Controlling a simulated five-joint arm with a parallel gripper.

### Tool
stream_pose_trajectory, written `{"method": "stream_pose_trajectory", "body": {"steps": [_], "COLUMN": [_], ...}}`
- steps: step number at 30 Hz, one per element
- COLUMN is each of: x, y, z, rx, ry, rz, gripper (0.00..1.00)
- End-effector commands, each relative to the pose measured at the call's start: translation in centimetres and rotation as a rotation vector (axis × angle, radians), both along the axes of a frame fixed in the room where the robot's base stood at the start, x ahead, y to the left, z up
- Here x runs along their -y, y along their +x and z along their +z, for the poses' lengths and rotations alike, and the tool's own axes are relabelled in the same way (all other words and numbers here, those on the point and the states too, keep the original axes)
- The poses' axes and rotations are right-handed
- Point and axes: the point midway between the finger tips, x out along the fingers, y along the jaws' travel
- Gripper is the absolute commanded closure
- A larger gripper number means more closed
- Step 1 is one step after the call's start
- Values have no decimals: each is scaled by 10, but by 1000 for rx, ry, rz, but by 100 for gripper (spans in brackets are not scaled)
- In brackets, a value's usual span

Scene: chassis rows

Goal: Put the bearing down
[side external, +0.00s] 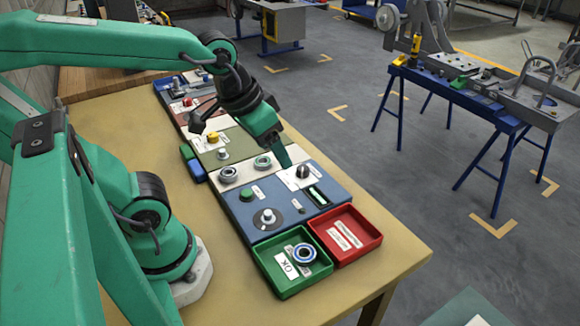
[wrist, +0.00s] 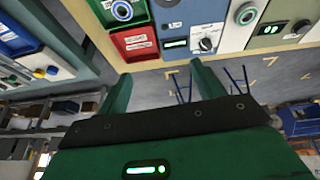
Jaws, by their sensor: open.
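A bearing (side external: 304,253), a dark ring with a blue-tinted face, lies flat in the green tray (side external: 265,272) marked OK at the near end of the bench. It also shows in the wrist view (wrist: 123,12) at the top. Two more ring-shaped parts, a left one (side external: 228,174) and a right one (side external: 262,163), sit on a white panel. My gripper (side external: 284,156) is above the panels near the black rotary knob (side external: 303,171), away from the green tray. In the wrist view its two fingers (wrist: 160,74) stand apart with nothing between them.
A red tray (side external: 345,235) with white labels adjoins the green tray on the right. The blue panel (side external: 240,212) behind carries a green button (side external: 247,194) and a round post (side external: 267,216). Blue and green bins stand left of the panels. The bench's front is bare.

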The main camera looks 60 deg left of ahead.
Motion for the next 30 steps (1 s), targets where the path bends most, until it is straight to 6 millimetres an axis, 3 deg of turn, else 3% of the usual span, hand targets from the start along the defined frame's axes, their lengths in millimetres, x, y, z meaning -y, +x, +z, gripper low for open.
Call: {"method": "stream_pose_trajectory", "body": {"steps": [9,30], "x": [-17,-17], "y": [-15,-15], "z": [16,17], "rx": [96,98], "ry": [42,45], "rz": [-26,-28], "gripper": [32,32]}}
